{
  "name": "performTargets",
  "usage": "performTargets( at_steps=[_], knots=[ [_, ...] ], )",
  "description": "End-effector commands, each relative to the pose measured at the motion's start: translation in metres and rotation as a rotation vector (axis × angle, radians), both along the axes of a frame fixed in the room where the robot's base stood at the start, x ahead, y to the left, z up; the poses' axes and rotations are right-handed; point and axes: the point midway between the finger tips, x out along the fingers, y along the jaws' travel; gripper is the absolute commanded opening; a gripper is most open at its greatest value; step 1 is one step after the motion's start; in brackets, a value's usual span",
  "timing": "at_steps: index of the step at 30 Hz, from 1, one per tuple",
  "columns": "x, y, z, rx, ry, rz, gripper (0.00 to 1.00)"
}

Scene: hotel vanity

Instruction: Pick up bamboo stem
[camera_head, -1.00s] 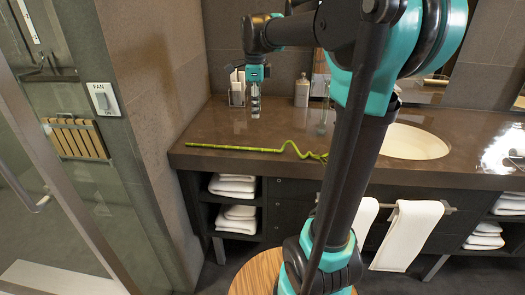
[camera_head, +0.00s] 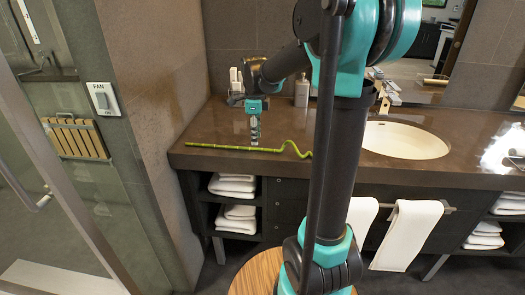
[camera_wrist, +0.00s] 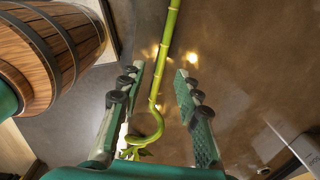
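The bamboo stem (camera_head: 215,147) is thin and green. It lies along the front of the brown counter, straight at its left and wavy at its right end. In the wrist view the stem (camera_wrist: 169,42) runs down between my two fingers and ends in a hooked curl near the gripper's base. My gripper (camera_head: 255,143) points down at the stem, near where the straight part meets the wavy part. In the wrist view its fingers (camera_wrist: 160,72) are open, one on each side of the stem, with visible gaps. I cannot tell the exact height above the counter.
The counter (camera_head: 210,125) is clear around the stem. A soap bottle (camera_head: 301,91) stands at the back. A sink basin (camera_head: 403,141) lies to the right. Towels (camera_head: 409,232) hang below the counter's front edge. A wooden round-topped piece (camera_head: 258,275) stands in front.

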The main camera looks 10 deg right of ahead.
Motion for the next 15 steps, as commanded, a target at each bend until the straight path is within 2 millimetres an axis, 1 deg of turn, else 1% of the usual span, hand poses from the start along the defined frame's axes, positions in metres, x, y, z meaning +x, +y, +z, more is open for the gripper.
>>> performTargets(
  at_steps=[6, 9, 12, 15],
  knots=[
    [0.005, 0.000, -0.030, 0.000, 0.000, 0.000, 0.33],
    [0.005, 0.000, -0.041, 0.000, 0.000, 0.000, 0.33],
    [0.005, 0.000, -0.048, 0.000, 0.000, 0.000, 0.33],
    [0.005, 0.000, -0.049, 0.000, 0.000, 0.000, 0.33]
  ],
)
